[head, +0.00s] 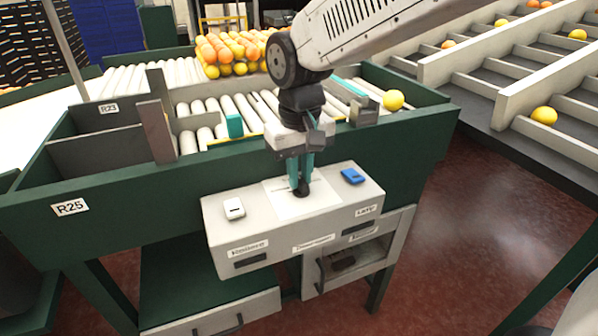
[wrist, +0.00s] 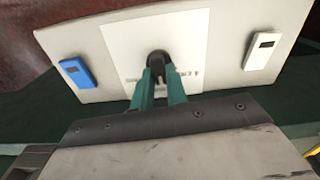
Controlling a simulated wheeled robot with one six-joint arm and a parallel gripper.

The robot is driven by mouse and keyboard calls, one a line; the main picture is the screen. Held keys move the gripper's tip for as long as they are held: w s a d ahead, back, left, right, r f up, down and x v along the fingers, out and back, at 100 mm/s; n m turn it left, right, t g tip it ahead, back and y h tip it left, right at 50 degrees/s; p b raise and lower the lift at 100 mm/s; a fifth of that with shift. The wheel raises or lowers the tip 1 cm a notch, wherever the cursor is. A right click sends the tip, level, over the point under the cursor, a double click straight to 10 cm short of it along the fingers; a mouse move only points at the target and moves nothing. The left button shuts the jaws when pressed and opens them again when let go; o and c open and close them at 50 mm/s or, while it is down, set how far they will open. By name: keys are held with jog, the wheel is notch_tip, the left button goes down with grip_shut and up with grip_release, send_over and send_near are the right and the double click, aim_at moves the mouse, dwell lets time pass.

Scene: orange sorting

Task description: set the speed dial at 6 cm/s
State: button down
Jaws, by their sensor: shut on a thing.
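The speed dial (wrist: 158,60) is a dark round knob on a white scale plate (wrist: 190,35) in the middle of a light grey control box (head: 222,212). My gripper (head: 300,188) points down at the dial, and its teal fingers are shut on the knob. In the wrist view the fingertips (wrist: 159,78) press on both sides of it. My fingers and the knob hide part of the plate. Marks with a "4" show beside the dial in the wrist view, but the pointer and its setting cannot be read.
A white device (head: 234,209) and a blue device (head: 352,176) lie on the box either side of the plate. Behind it stands the green-framed roller conveyor (head: 415,125), with oranges and lemons (head: 230,52) at the back. Sloped lanes (head: 480,85) are on the right.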

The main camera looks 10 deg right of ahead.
aim_at(300, 178)
jog(key=shift+m, duration=0.5)
jog(key=c, duration=1.4)
grip_release()
notch_tip(300, 178, up, 8)
jog(key=shift+f, duration=0.1)
jog(key=s+d+f+m, duration=0.1)
jog(key=s+d+f, duration=0.1)
jog(key=s+d, duration=0.8)
jog(key=s+d+f+m+t, duration=0.1)
jog(key=s+d+f+m, duration=0.1)
jog(key=s+d, duration=0.8)
jog(key=shift+d+f, duration=0.25)
jog(key=shift+d, duration=0.1)
